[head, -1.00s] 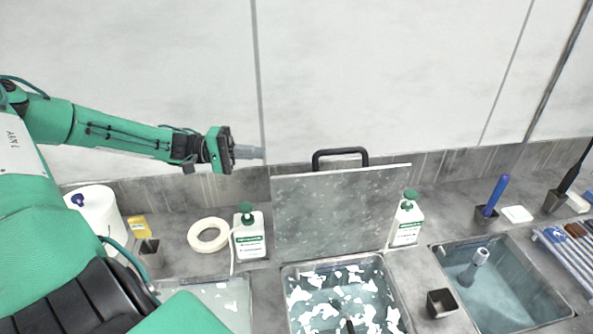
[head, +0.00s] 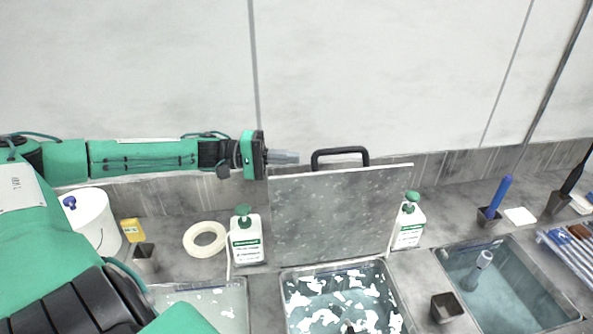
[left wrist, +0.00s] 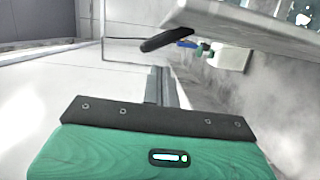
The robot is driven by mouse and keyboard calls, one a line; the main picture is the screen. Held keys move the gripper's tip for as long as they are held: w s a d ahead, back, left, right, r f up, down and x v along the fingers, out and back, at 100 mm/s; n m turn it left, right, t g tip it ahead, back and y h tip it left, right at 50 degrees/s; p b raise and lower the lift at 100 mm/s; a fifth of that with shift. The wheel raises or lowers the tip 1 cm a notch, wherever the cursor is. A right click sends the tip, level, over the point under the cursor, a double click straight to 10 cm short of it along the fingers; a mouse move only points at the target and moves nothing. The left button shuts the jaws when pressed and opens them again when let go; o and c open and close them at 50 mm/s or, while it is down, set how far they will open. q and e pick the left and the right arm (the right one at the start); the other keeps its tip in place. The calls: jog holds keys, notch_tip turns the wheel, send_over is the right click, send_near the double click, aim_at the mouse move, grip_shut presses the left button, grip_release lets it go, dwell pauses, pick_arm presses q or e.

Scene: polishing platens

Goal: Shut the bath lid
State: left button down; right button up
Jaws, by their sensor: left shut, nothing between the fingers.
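The bath lid (head: 335,220) is a grey speckled panel standing open, upright behind the middle bath (head: 392,296). Its black handle (head: 340,152) is at the top edge. The middle bath holds liquid with white patches floating on it. My left gripper (head: 296,157) is shut and empty, level with the lid's top edge, just left of the handle and apart from it. In the left wrist view, the lid (left wrist: 240,22) and its dark handle (left wrist: 166,39) show beyond the shut fingers (left wrist: 158,85). My right gripper is not in view.
Pump bottles (head: 247,240) and (head: 409,226) stand on either side of the lid. A white tape ring (head: 190,240) and a white tub (head: 92,222) are at left. Another open bath (head: 515,285) and a small dark cup (head: 446,307) are at right. A wall rises behind.

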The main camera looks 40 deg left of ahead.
pick_arm(q)
jog(key=d+p, duration=0.1)
jog(key=s+d+p, duration=0.1)
jog(key=d+p, duration=0.1)
jog(key=d, duration=0.1)
jog(key=shift+s+d+p, duration=0.1)
jog(key=shift+s+p, duration=0.25)
jog(key=shift+p, duration=0.05)
dwell(0.4)
